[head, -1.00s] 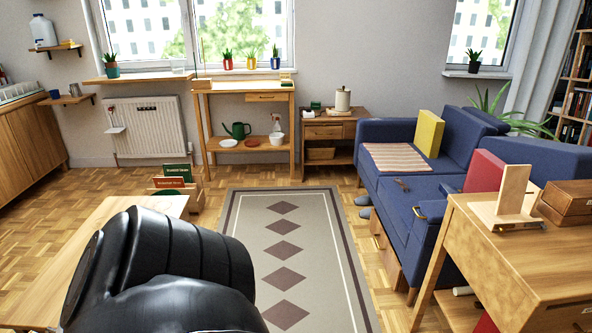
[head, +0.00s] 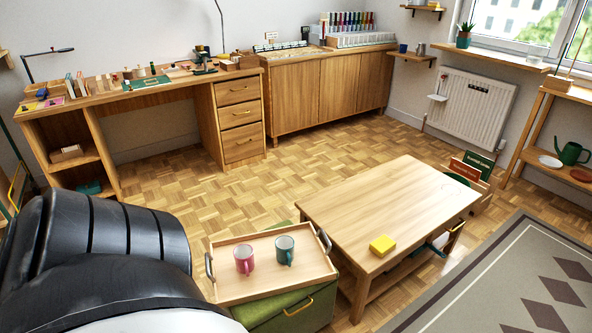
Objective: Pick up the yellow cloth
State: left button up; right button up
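A small yellow item (head: 382,245), which looks like the folded yellow cloth, lies on the near end of the low wooden coffee table (head: 385,195). It sits close to the table's front edge, with bare tabletop behind it. A black link of my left arm fills the lower left corner. Neither of my grippers shows in the view.
Left of the coffee table, a wooden tray (head: 232,293) with a pink mug (head: 244,261) and a teal mug (head: 285,250) rests on a green ottoman (head: 285,317). A desk (head: 190,90) and sideboard (head: 320,95) line the wall. Parquet before them is clear.

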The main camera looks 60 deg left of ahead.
aim_at(383, 245)
jog(key=u, duration=0.3)
jog(key=i, duration=2.65)
jog(key=u, duration=3.2)
